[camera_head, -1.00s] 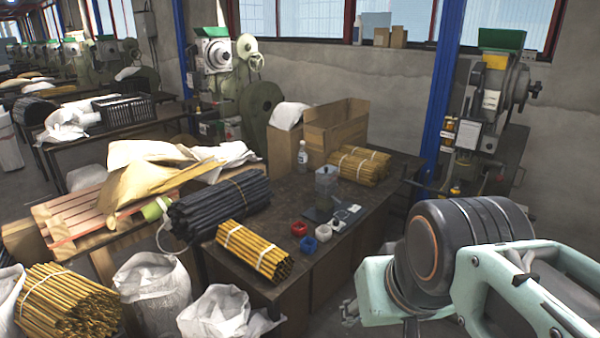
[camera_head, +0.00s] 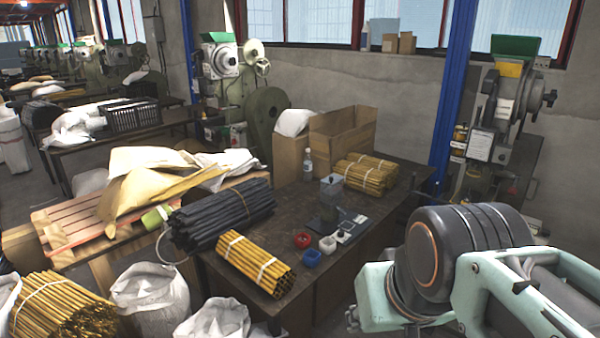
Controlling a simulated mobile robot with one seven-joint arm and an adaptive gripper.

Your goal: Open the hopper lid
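A rivet press (camera_head: 495,125) stands by the wall at the right, with a green hopper (camera_head: 515,46) on its top. A yellow plate sits just under the hopper. I cannot make out a separate lid or tell whether it is open at this size. A second press (camera_head: 222,75) with a green top (camera_head: 217,37) stands further back, left of centre. My arm (camera_head: 455,265) fills the lower right, in front of and below the right press. My gripper's fingers do not show.
A dark workbench (camera_head: 290,215) carries bundled rods (camera_head: 255,262), small red, blue and white bins (camera_head: 302,240), a bottle (camera_head: 307,162) and a cardboard box (camera_head: 343,132). A blue post (camera_head: 452,100) stands left of the right press. White sacks (camera_head: 150,292) stand at the lower left.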

